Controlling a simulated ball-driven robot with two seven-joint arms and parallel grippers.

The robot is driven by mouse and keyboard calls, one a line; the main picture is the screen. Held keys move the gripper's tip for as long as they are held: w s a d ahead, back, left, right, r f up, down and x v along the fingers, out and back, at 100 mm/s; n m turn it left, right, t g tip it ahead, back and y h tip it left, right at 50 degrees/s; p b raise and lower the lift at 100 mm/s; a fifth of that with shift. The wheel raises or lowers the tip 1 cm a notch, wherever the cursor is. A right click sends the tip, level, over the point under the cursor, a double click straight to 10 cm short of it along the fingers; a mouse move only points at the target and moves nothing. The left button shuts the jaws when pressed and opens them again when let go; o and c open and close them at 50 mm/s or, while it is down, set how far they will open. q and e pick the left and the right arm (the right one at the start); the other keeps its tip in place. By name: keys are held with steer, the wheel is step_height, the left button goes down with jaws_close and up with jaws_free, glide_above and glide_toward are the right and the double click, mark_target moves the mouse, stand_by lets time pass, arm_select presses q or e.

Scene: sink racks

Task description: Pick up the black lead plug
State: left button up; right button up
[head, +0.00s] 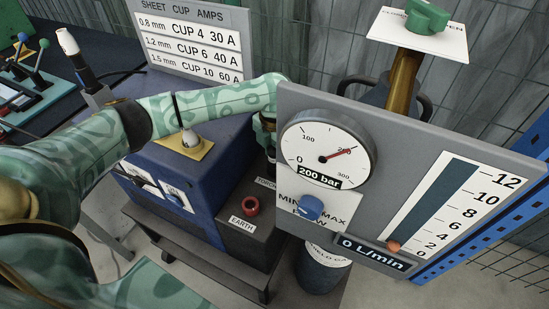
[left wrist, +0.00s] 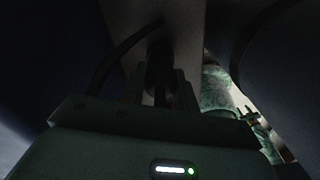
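My left arm reaches across the blue machine in the head view. Its gripper (head: 265,124) points down behind the gauge panel's left edge and is mostly hidden. A dark upright piece, probably the black lead plug (head: 271,163), shows just below it near the label behind the earth socket. In the dark left wrist view, the fingers of my left gripper (left wrist: 162,92) stand on both sides of the black plug (left wrist: 160,62). A black cable (left wrist: 119,47) curves away to the left. I cannot tell whether the fingers press on the plug.
The gauge panel (head: 404,132) stands close to the right of my left gripper. The cup chart (head: 191,38) stands behind the arm. A torch (head: 73,51) stands at the left.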

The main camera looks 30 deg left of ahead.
arm_select(q)
steer(key=shift+w+r+p, duration=0.1)
steer(key=shift+r+p, duration=0.2)
steer(key=shift+r, duration=0.2)
step_height(320, 180, up, 3)
steer(key=shift+p, duration=0.9)
steer(key=s+r+p, duration=0.8)
steer(key=s+r, duration=0.1)
steer(key=s, duration=0.5)
step_height(320, 180, up, 7)
steer(key=p, duration=0.9)
steer(key=shift+d+r, duration=0.2)
steer(key=shift+d, duration=0.25)
arm_select(e)
steer(key=w+r, duration=0.2)
steer(key=r, duration=0.7)
steer(key=w+r+t, duration=0.1)
steer(key=w+r, duration=0.1)
steer(key=r, duration=0.8)
steer(key=shift+w+a, duration=0.15)
steer(key=shift+w, duration=0.25)
steer(key=shift+f, duration=0.1)
